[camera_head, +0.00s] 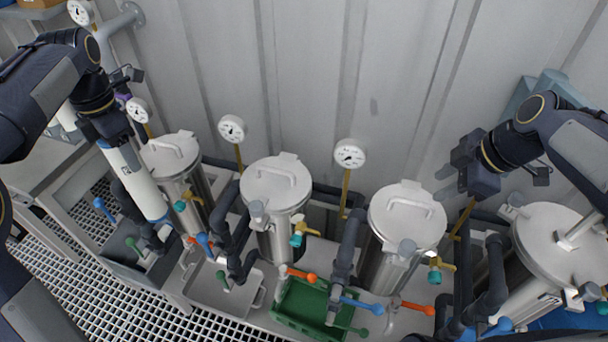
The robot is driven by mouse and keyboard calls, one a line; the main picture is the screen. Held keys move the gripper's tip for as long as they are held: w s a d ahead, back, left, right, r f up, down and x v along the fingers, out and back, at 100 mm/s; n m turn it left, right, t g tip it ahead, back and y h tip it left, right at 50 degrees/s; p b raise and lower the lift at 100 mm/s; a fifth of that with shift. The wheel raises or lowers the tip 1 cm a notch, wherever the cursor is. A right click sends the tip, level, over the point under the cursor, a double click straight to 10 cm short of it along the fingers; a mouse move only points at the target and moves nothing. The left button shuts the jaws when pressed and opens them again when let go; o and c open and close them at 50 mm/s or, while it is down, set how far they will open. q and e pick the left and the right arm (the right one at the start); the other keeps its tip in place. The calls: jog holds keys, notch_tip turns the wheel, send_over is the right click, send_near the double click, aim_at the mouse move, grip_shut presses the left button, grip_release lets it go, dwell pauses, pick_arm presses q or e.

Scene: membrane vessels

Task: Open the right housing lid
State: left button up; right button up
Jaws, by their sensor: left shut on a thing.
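Several steel housings with round lids stand in a row. The far-right housing's lid (552,238) lies flat on its vessel, with a bar handle (578,232) on top and a grey knob (515,203) at its upper left edge. The lid to its left (407,215) also lies flat, with a handle. My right gripper (446,181) is open and empty, its fingers pointing left, above and between these two lids. My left gripper (108,143) is shut on a long white cylinder (138,182), which hangs tilted beside the far-left housing (170,152).
Pressure gauges (350,154) on yellow stems stand behind the housings. Dark pipes with blue, orange and green valve handles (362,305) stick out in front. A green tray (295,310) and a grey tray (222,288) sit below. A ribbed wall closes off the back.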

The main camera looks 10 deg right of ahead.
aim_at(412, 201)
jog(key=x, duration=0.8)
jog(key=shift+w+f, duration=0.1)
jog(key=shift+f, duration=0.1)
grip_shut()
